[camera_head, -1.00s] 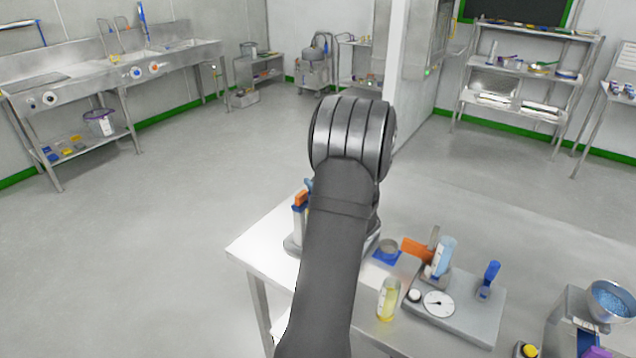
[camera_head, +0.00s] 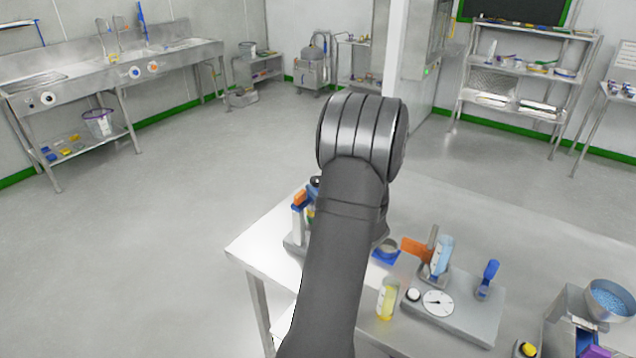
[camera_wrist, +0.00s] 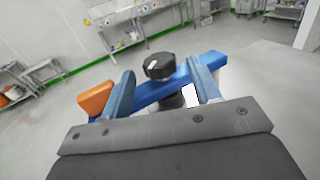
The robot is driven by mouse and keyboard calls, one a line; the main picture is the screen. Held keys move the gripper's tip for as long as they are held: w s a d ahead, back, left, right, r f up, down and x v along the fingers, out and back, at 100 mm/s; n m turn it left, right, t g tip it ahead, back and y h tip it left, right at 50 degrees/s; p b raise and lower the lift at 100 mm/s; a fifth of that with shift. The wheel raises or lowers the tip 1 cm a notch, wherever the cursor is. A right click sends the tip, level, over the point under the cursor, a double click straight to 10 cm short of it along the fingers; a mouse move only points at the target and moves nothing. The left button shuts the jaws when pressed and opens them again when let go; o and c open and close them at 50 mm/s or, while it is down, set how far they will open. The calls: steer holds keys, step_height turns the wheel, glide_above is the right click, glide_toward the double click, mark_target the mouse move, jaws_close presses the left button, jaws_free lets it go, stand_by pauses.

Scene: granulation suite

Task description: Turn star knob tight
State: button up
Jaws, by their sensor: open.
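In the wrist view, a black knob (camera_wrist: 160,65) with a small white mark sits on a blue bar (camera_wrist: 158,90) that has an orange block (camera_wrist: 96,97) near its left end. My gripper (camera_wrist: 162,72) is open, with one blue finger on each side of the knob. Whether either finger touches the knob cannot be told. In the head view, my arm hides my gripper and much of the device with orange and blue parts (camera_head: 299,202) at the table's left end.
The white table (camera_head: 480,215) also carries a yellow-liquid vial (camera_head: 387,297), a grey board with a round dial (camera_head: 437,303), a tilted light-blue tube (camera_head: 442,255) and a blue clamp (camera_head: 487,278). A bowl of blue granules (camera_head: 610,300) stands at right. The table's back right is clear.

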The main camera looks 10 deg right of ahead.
steer(key=v, duration=1.4)
steer(key=w+d+n+g+y, duration=0.3)
steer(key=w+n+y, duration=0.1)
steer(key=y, duration=0.1)
steer(key=x, duration=1.7)
steer(key=shift+w+d+r, duration=0.15)
steer(key=shift+w+d, duration=0.05)
steer(key=shift+w, duration=0.2)
steer(key=c, duration=1)
steer(key=shift+o, duration=0.2)
steer(key=shift+m+t+h, duration=0.3)
steer(key=shift+m, duration=0.1)
